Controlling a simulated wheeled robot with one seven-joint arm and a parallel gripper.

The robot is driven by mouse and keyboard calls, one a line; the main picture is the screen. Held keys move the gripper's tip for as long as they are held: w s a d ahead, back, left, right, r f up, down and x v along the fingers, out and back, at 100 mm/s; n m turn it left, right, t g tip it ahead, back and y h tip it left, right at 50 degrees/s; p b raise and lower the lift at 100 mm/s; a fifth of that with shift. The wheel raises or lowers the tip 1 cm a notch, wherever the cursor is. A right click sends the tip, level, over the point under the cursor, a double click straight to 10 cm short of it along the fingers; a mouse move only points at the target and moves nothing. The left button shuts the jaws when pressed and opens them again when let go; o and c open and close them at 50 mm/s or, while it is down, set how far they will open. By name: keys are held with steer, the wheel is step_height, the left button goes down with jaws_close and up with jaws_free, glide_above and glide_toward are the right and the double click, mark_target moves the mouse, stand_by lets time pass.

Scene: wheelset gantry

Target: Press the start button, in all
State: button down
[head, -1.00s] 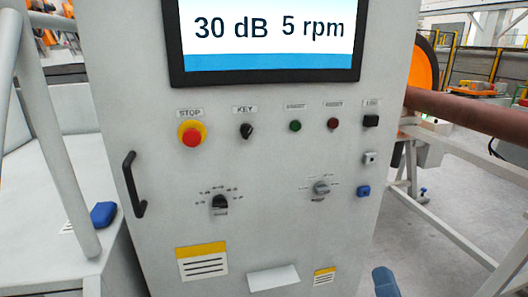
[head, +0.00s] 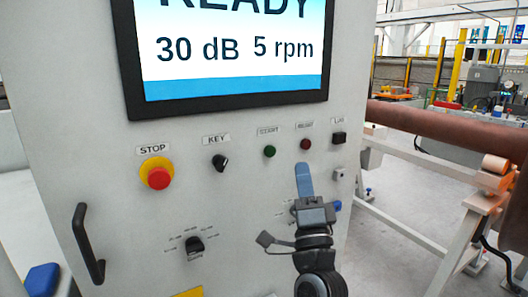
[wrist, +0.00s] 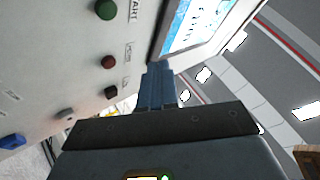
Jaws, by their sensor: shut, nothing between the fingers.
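The green start button (head: 269,151) is on the grey control panel, under the screen and right of the key switch. It also shows in the wrist view (wrist: 106,9) at the top, beside a label ending in "ART". A dark red button (head: 305,144) sits just right of it, and in the wrist view (wrist: 108,62) it lies below it. My gripper (head: 303,168) is shut and empty, its blue fingers upright below the red button. In the wrist view the fingers (wrist: 158,75) point up between the buttons and the screen. I see no contact with the green button.
The screen (head: 235,50) reads "READY", "30 dB", "5 rpm". A red-and-yellow stop button (head: 157,174), a key switch (head: 220,163) and a black lamp switch (head: 339,138) share the row. A black handle (head: 88,243) juts out at left; a brown shaft (head: 440,128) lies at right.

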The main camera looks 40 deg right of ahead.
mark_target(270, 151)
steer(key=shift+w, duration=0.1)
steer(key=shift+w+d+p, duration=0.25)
steer(key=shift+w+d, duration=0.15)
steer(key=shift+w, duration=0.95)
steer(key=shift+w+d+p, duration=0.25)
steer(key=shift+w+d, duration=0.2)
steer(key=shift+w, duration=0.95)
steer(key=shift+w+d+p, duration=0.25)
steer(key=shift+w+d, duration=0.15)
steer(key=shift+w, duration=0.95)
steer(key=shift+w, duration=0.15)
steer(key=shift+w+d, duration=0.1)
steer(key=shift+w, duration=0.15)
steer(key=shift+w+d, duration=0.1)
steer(key=shift+w, duration=0.3)
steer(key=shift+s+a+b, duration=0.2)
steer(key=shift+s+b, duration=0.1)
steer(key=shift+s, duration=0.5)
steer(key=shift+s, duration=0.1)
